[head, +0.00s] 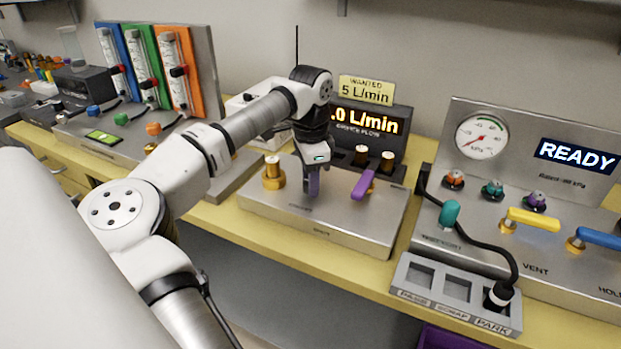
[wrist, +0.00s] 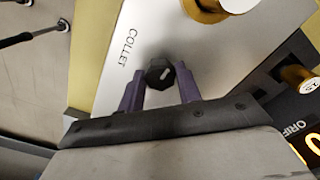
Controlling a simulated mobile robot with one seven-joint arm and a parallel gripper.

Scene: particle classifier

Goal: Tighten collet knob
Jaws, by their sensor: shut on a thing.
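The collet knob (wrist: 157,73) is small, dark and faceted, with a pale mark on its face. It stands on the metal panel (wrist: 115,80) beside the printed word COLLET in the wrist view. My gripper (wrist: 156,82) has its two purple fingers on either side of the knob and is shut on it. In the head view my gripper (head: 312,182) points down at the panel of the flow box (head: 350,225), and its fingers hide the knob.
A brass fitting (head: 273,176) stands close left of my gripper, and a purple lever (head: 364,184) close right. Behind is a flow display (head: 368,120). Further right are a READY panel (head: 576,156), a black cable (head: 470,240) and a slotted tray (head: 425,301).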

